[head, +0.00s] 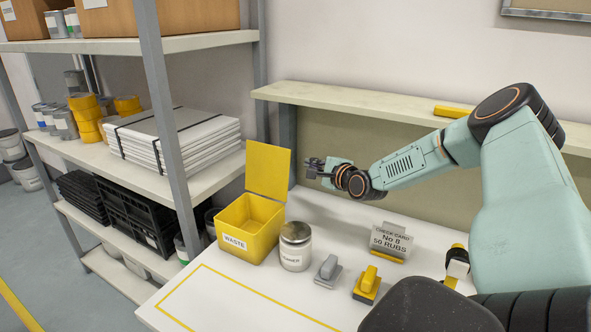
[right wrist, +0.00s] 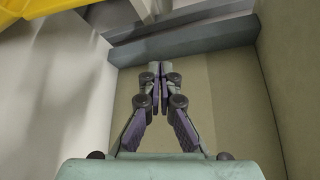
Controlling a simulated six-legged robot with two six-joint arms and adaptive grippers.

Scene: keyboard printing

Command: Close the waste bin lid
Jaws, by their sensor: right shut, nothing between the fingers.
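The yellow waste bin (head: 244,232) stands at the back left of the white table with a "WASTE" label on its front. Its yellow lid (head: 268,171) is open and stands upright at the bin's back edge. My right gripper (head: 309,168) is shut and empty, just to the right of the lid in the head view; I cannot tell whether it touches it. In the right wrist view the fingers (right wrist: 155,72) are together, and a yellow part of the lid or bin (right wrist: 45,28) shows at the upper left. My left gripper is not in view.
A metal can (head: 295,247) stands right of the bin. A shelf ledge (head: 410,117) runs behind the table. A storage rack (head: 172,100) stands at left.

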